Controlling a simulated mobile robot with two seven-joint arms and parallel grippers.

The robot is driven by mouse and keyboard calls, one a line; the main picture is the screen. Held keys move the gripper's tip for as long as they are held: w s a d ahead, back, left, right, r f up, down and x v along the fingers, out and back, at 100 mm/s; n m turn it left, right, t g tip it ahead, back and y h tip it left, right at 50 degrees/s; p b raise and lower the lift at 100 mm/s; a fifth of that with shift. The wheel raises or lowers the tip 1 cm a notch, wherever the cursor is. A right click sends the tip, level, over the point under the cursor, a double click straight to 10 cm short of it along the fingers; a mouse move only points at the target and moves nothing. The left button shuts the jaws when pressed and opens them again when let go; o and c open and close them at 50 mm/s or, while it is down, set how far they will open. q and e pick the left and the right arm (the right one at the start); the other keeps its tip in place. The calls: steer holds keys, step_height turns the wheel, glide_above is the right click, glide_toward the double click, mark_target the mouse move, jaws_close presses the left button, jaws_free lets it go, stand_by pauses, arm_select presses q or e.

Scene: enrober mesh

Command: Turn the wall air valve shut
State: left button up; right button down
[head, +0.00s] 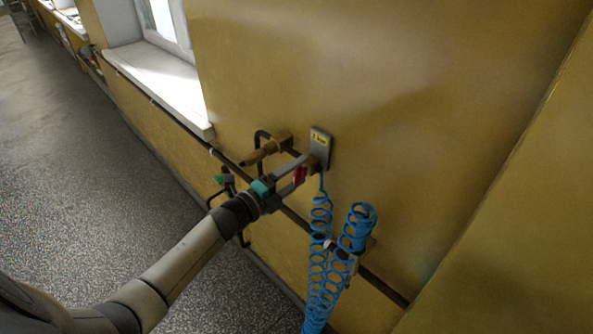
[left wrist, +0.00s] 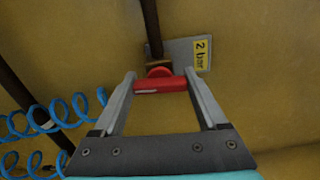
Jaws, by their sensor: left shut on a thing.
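The wall air valve has a red handle (head: 300,175), which also shows in the left wrist view (left wrist: 160,85). There the handle lies crosswise to the dark pipe (left wrist: 151,28) above it. Behind it is a grey plate (head: 321,147) with a yellow "2 bar" label (left wrist: 202,55). My left gripper (head: 303,170) reaches to the valve from the lower left. In the left wrist view its two fingers (left wrist: 160,80) stand at the two ends of the red handle, shut on it. The valve body is partly hidden behind the handle. My right gripper is not in view.
Blue coiled hose (head: 320,255) hangs below the valve, with another coil (head: 358,228) to its right. A dark pipe (head: 382,288) runs along the yellow wall. The speckled floor (head: 60,190) at left is clear.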

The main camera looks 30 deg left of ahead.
arm_select(q)
steer(key=shift+n, duration=0.5)
steer(key=o, duration=1.3)
steer(key=shift+s, duration=0.1)
steer(key=v, duration=1.5)
steer(key=shift+a, duration=0.15)
